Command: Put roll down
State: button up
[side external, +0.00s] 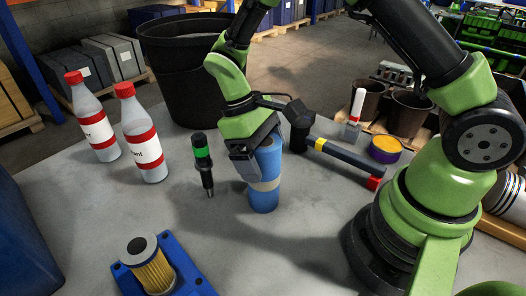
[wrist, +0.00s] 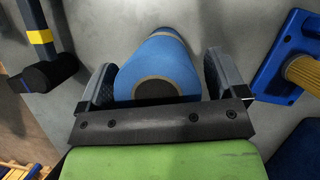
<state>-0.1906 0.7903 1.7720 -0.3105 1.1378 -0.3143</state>
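The blue roll (side external: 265,172), with a beige band round its middle, is upright over the grey table. Its base is at or very close to the tabletop; I cannot tell if it touches. My gripper (side external: 256,160) is at the upper part of the roll, with a finger on each side. In the wrist view the roll's round end with its dark core (wrist: 155,88) faces the camera.
A green-and-black tool (side external: 203,162) stands left of the roll, with two red-capped bottles (side external: 143,140) beyond. A hammer (side external: 335,153) lies to the right. A filter on a blue base (side external: 150,268) is in front. A black bin (side external: 185,75) stands behind. Bare table lies front right.

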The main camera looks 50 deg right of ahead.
jog(key=shift+r, duration=0.1)
jog(key=d+v, duration=0.1)
jog(key=v, duration=1)
jog(key=s+d+r+m+t+y, duration=0.1)
jog(key=s+r+m+t+y, duration=0.1)
jog(key=s+r+t, duration=0.55)
jog(key=s+d+r+m+t, duration=0.1)
jog(key=s+m+t, duration=0.3)
jog(key=s, duration=0.4)
jog(key=shift+s+r+y, duration=0.3)
jog(key=shift+r+y, duration=0.1)
jog(key=shift+r, duration=0.45)
